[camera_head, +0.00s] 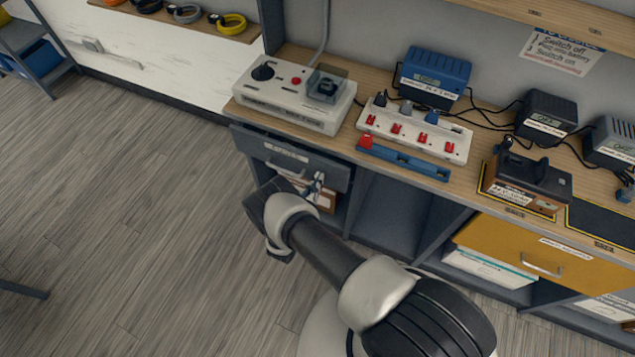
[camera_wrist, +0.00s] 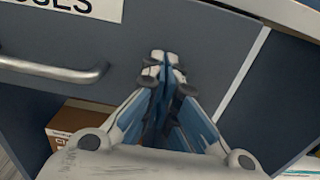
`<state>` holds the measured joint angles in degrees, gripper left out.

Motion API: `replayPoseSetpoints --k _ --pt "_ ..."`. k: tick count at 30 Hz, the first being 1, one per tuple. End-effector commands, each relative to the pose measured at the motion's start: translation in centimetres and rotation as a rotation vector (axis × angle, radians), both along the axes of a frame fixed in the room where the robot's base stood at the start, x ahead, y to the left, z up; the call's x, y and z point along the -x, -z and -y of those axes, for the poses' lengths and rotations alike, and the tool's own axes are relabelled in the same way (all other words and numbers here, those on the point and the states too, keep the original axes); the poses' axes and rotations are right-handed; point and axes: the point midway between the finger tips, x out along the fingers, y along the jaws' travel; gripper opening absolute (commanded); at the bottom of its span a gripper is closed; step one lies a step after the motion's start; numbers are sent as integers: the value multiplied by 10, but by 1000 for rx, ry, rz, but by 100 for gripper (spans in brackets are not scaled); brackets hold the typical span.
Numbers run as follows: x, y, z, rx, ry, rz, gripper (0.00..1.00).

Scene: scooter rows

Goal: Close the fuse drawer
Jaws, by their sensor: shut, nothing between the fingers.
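The fuse drawer (camera_head: 330,172) is the dark grey drawer at the left end of the bench. Its front appears to stand slightly out from the bench edge, but how far is hard to tell. In the wrist view the drawer front (camera_wrist: 215,50) fills much of the picture, with a partly cut-off "...USES" label and a metal bar handle (camera_wrist: 50,72) at left. My gripper (camera_head: 317,183) is shut and empty. Its fingertips (camera_wrist: 165,62) point at the front, right of the handle; whether they touch it I cannot tell.
Below the drawer is an open shelf with a brown box (camera_wrist: 75,120). A white switch box (camera_head: 290,95), a power strip (camera_head: 415,130) and chargers stand on the bench. A yellow drawer (camera_head: 510,250) is at right. The floor (camera_head: 130,190) at left is clear.

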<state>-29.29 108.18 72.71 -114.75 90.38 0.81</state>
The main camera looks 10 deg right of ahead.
Motion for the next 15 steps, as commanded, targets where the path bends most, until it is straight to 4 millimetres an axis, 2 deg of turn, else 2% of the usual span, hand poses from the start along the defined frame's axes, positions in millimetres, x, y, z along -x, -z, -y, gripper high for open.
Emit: replayPoseSetpoints --k 10,15 --pt "-3 0 2 -1 1 1 0" --pt "-25 4 18 -3 6 1 0"
